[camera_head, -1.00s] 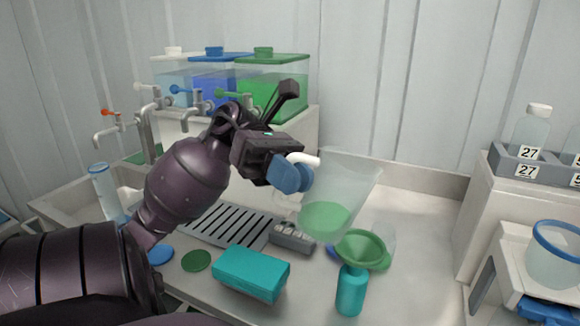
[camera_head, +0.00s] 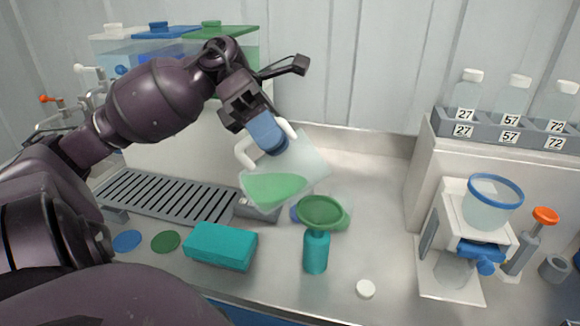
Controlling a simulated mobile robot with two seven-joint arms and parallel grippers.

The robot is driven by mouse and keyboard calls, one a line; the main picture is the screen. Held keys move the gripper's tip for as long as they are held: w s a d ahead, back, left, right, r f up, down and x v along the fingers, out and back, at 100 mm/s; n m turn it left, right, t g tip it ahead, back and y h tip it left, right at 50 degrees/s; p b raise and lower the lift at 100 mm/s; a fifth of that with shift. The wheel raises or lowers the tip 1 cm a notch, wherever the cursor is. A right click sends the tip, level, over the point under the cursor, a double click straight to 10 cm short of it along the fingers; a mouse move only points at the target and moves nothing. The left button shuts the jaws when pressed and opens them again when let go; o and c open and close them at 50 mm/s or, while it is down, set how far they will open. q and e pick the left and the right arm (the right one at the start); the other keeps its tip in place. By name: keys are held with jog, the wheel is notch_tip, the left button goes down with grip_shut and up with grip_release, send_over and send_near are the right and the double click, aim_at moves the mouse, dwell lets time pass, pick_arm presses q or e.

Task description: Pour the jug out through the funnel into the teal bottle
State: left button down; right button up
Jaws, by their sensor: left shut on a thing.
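My left gripper (camera_head: 268,135) is shut on the white handle of the clear jug (camera_head: 305,165). The jug is in the air, tilted, with green liquid (camera_head: 276,188) lying in its lower part. The green funnel (camera_head: 320,211) sits on top of the teal bottle (camera_head: 316,252), which stands upright on the counter. The jug is above and slightly left of the funnel, and no stream of liquid shows between them. My right gripper is not in view.
A teal block (camera_head: 221,245) lies left of the bottle, beside a slatted drain grate (camera_head: 165,197). A white cap (camera_head: 366,289) lies right of the bottle. A rack (camera_head: 505,135) of numbered bottles and a blue-rimmed vessel (camera_head: 490,205) stand at right.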

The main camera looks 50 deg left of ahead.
pick_arm(q)
jog(key=shift+w, duration=0.15)
dwell(0.3)
jog(key=shift+w+d+n+y, duration=0.1)
jog(key=shift+w+n+y, duration=0.1)
jog(key=shift+n+y, duration=0.15)
jog(key=shift+w+g, duration=0.1)
jog(key=shift+g, duration=0.2)
jog(key=shift+w+d+f+n+g+y+b, duration=0.25)
jog(key=shift+w+f+n+g+b, duration=0.1)
jog(key=shift+w+b, duration=0.1)
jog(key=shift+w+d, duration=0.1)
jog(key=shift+w, duration=0.05)
jog(key=shift+b, duration=0.3)
